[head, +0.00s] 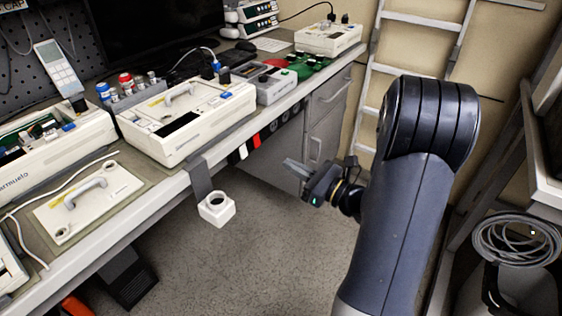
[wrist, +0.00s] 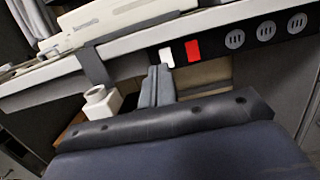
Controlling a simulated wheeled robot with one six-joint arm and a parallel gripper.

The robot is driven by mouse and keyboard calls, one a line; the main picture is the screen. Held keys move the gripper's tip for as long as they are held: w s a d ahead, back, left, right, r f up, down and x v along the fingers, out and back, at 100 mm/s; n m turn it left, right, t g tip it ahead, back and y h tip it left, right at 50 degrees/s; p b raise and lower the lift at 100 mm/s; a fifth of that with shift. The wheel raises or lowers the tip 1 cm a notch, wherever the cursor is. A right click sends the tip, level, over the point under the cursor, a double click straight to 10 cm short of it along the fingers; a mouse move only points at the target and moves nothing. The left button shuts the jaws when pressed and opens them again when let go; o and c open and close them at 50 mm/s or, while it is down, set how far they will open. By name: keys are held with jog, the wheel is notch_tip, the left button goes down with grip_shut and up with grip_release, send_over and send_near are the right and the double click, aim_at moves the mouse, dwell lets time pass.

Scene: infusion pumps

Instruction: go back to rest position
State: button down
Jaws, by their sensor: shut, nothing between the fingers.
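My gripper (head: 291,166) is in the middle of the head view, off the front edge of the workbench (head: 165,192). It points left toward the bench, and its fingers are shut with nothing between them. In the wrist view the closed fingers (wrist: 158,84) stand upright in front of the bench edge. No object touches them. My dark arm fills the right middle of the head view.
A white square holder (head: 216,208) hangs off the bench front, left of my gripper. A ladder (head: 372,70) and coiled cable (head: 515,240) stand behind and right.

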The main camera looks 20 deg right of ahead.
jog(key=shift+s+d, duration=0.2)
jog(key=shift+s, duration=0.1)
